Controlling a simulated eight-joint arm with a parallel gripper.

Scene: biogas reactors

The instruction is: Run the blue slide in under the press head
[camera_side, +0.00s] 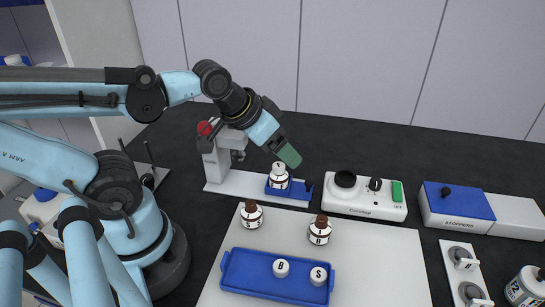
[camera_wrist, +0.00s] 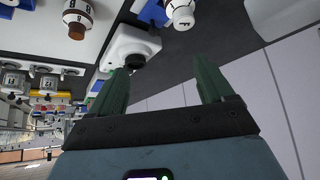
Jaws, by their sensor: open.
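The blue slide (camera_side: 289,195) sits on the white base strip of the press, to the right of the press body (camera_side: 216,162). A white-capped bottle (camera_side: 279,178) stands upright on it, and a small dark knob (camera_side: 309,186) is at its right end. In the wrist view a piece of the blue slide (camera_wrist: 152,13) shows beside the bottle (camera_wrist: 181,12). The press has a red knob (camera_side: 205,128); my arm partly hides its head. My gripper (camera_side: 289,155) is above and just behind the slide, apart from it. In the wrist view its green fingers are spread and empty (camera_wrist: 165,75).
A white control box (camera_side: 364,196) with a green button stands right of the slide. Two brown-topped bottles (camera_side: 251,215) (camera_side: 320,230) stand on a white mat (camera_side: 390,265) in front, with a blue tray (camera_side: 245,281) holding two capped items. A blue-lidded stoppers box (camera_side: 458,202) is farther right.

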